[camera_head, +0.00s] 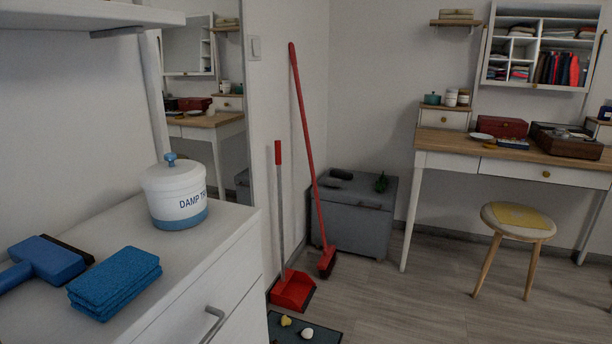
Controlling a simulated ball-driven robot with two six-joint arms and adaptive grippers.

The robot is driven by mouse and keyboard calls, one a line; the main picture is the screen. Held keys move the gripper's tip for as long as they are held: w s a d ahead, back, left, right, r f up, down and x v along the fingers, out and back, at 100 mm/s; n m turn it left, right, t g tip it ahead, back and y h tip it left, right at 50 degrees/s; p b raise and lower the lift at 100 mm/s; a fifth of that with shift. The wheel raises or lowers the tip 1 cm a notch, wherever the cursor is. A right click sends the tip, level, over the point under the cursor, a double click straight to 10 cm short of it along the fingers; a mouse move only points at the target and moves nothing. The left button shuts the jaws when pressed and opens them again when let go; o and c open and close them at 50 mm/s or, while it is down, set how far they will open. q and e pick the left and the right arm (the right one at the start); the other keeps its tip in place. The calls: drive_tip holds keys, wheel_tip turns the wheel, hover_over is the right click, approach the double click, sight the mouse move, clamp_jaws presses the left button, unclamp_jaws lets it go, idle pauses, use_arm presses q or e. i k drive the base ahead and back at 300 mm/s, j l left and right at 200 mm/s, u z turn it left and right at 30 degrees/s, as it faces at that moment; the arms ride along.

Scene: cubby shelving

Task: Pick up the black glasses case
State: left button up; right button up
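A small dark, elongated object (341,174) lies on top of the grey storage box (352,222) in the far corner. It could be the black glasses case, but it is too small and dark to be sure. Another flat dark patch lies just in front of it on the lid. Neither of my grippers is in view.
A dark green item (381,183) shares the box lid. A red broom (307,150) and red dustpan (292,290) lean before the box. A stool (518,221) stands right; floor between is clear.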

sight(335, 173)
drive_tip(key=i+l+u, duration=0.3)
drive_tip(key=u, duration=0.15)
drive_tip(key=i+l+u, duration=0.25)
drive_tip(key=u, duration=0.2)
drive_tip(key=l, duration=0.1)
